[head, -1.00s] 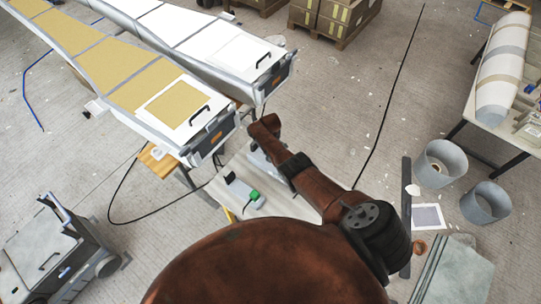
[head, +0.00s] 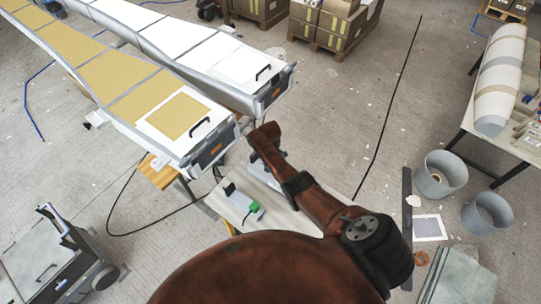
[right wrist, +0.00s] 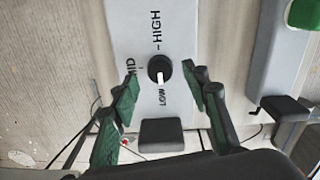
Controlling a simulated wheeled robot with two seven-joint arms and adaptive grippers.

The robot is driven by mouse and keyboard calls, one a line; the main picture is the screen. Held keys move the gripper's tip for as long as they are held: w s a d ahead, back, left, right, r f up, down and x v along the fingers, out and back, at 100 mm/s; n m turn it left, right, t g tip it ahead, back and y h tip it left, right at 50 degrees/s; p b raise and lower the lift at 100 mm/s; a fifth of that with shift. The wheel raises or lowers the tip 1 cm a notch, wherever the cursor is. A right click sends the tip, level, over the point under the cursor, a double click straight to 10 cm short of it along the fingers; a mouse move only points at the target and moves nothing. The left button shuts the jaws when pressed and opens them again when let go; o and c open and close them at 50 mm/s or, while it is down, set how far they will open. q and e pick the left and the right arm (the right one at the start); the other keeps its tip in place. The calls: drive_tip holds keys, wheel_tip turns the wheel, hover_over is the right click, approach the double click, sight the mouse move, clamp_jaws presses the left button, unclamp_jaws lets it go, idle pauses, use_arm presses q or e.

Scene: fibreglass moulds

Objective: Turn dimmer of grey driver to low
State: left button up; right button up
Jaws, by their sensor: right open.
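The grey driver (right wrist: 185,30) fills the middle of the right wrist view, its light face marked HIGH, MID and LOW. Its round black dimmer knob (right wrist: 160,68) has a white pointer, which points down toward LOW. My right gripper (right wrist: 160,72) is open, with one green-padded finger on each side of the knob. Gaps show between the fingers and the knob. In the head view the driver (head: 262,175) is partly hidden by my right arm, on a small table. My left gripper is not in view.
A second light box (head: 240,202) with a green plug (head: 254,208) lies beside the driver on the table (head: 285,215). Two long moulds (head: 190,150) reach in close behind. Grey buckets (head: 440,175) stand on the floor at right.

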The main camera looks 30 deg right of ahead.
wheel_tip(320, 180, up, 10)
drive_tip(key=shift+f, duration=0.25)
idle(0.6)
